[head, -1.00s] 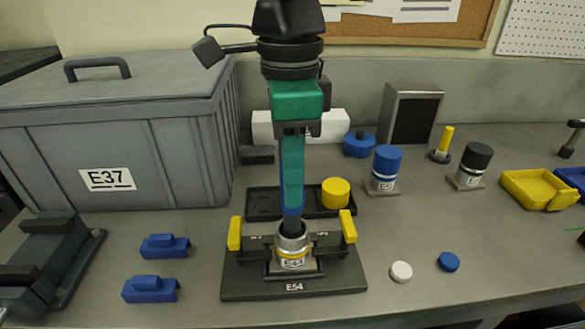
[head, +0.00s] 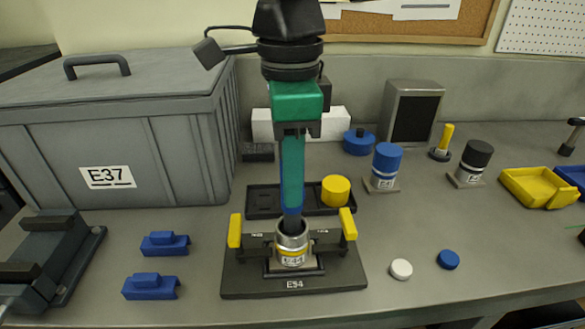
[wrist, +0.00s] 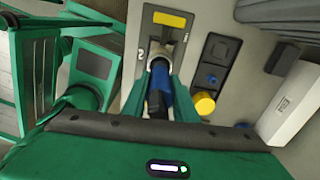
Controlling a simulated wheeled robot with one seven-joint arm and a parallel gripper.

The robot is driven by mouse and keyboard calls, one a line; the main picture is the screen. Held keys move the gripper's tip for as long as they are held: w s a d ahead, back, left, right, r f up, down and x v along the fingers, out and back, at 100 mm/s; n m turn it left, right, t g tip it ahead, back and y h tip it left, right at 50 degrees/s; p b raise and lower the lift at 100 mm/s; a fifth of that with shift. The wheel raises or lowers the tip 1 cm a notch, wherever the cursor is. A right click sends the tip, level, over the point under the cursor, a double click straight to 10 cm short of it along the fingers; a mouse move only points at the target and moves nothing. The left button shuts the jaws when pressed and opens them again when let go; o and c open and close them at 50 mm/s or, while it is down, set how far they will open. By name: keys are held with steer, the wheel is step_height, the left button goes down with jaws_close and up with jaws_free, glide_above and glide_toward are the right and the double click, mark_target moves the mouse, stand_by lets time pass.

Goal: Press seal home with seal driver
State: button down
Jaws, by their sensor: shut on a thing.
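My gripper (head: 291,198) points straight down over the fixture plate (head: 330,283) marked E54. Its green fingers are shut on the seal driver (head: 291,224), which shows a blue grip and a dark lower end. In the wrist view the blue driver (wrist: 160,84) lies between the fingers. The driver stands about upright, its lower end inside the mouth of the metal housing (head: 291,243) with a yellow band and label. The housing sits in the plate's middle, between two yellow-tipped clamps (head: 235,230) (head: 348,223). The seal is hidden inside the housing; its depth cannot be told.
A dark tray (head: 264,203) with a yellow cap (head: 335,190) lies just behind the plate. Blue blocks (head: 164,244) are at left, a large grey bin (head: 110,140) behind. White (head: 401,269) and blue (head: 448,260) discs lie right. Blue-topped (head: 387,163) and black-topped (head: 475,160) canisters stand further back.

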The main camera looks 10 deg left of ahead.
steer(key=shift+f, duration=0.1)
steer(key=c, duration=2.2)
jaws_free()
jaws_close()
steer(key=shift+f, duration=0.7)
steer(key=shift+r, duration=4.15)
